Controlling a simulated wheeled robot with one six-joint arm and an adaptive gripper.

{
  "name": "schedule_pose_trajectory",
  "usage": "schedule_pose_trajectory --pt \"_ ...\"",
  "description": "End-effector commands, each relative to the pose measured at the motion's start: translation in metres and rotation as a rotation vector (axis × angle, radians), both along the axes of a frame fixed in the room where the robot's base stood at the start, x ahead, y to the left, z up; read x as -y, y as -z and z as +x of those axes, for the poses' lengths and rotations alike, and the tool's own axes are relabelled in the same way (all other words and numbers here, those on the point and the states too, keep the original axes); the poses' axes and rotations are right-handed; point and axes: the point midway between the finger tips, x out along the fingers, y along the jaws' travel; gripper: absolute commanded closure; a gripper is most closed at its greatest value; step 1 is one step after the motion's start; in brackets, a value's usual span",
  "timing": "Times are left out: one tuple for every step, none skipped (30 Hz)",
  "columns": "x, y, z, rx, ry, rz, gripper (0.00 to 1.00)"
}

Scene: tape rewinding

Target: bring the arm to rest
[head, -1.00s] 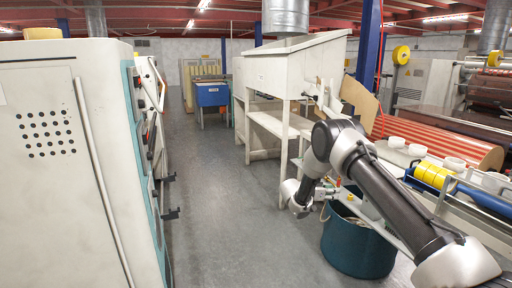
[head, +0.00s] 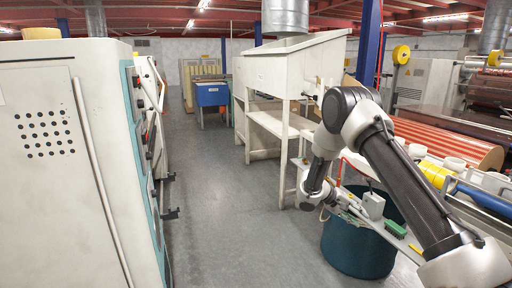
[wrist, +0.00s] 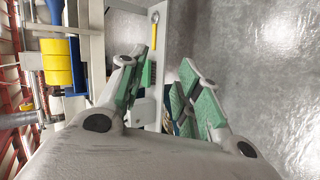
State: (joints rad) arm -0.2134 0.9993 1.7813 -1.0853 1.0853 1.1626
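My gripper (wrist: 163,88) is open in the wrist view, its two green-padded fingers apart with nothing held between them. Floor and the narrow bench show past the fingers. In the head view my arm (head: 400,185) bends up to a raised elbow, then drops to the wrist (head: 317,185). The gripper end there is small, close to a grey box (head: 373,206) on the bench edge. I cannot tell from the head view whether it touches the box.
A green block (head: 395,229) lies on the bench above a dark teal bin (head: 350,250). Yellow tape rolls (wrist: 62,65) and a yellow-handled wrench (wrist: 155,32) show in the wrist view. A white cabinet (head: 60,190) stands left. The grey floor (head: 225,220) between is clear.

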Motion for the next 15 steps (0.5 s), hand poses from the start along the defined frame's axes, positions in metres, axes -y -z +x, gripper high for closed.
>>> schedule_pose_trajectory --pt "0.004 -0.028 -0.019 -0.068 0.005 0.051 0.66" --pt "0.005 -0.040 -0.033 -0.116 0.006 0.086 0.66" --pt "0.006 -0.058 -0.051 -0.169 0.003 0.138 0.66" --pt "0.006 -0.071 -0.065 -0.203 0.001 0.177 0.66" --pt "0.007 -0.084 -0.078 -0.232 -0.001 0.218 0.66" --pt "0.007 -0.102 -0.096 -0.263 -0.008 0.273 0.66" --pt "0.006 -0.114 -0.110 -0.282 -0.014 0.315 0.66" --pt "0.005 -0.126 -0.123 -0.295 -0.021 0.357 0.66" --pt "0.003 -0.141 -0.141 -0.307 -0.032 0.411 0.66" --pt "0.002 -0.152 -0.154 -0.313 -0.040 0.449 0.66" --pt "0.000 -0.162 -0.167 -0.313 -0.049 0.487 0.66" --pt "-0.002 -0.175 -0.184 -0.310 -0.062 0.537 0.66" --pt "-0.004 -0.185 -0.196 -0.303 -0.074 0.573 0.66" --pt "-0.007 -0.194 -0.209 -0.294 -0.084 0.609 0.66" --pt "-0.010 -0.205 -0.225 -0.276 -0.097 0.653 0.66"
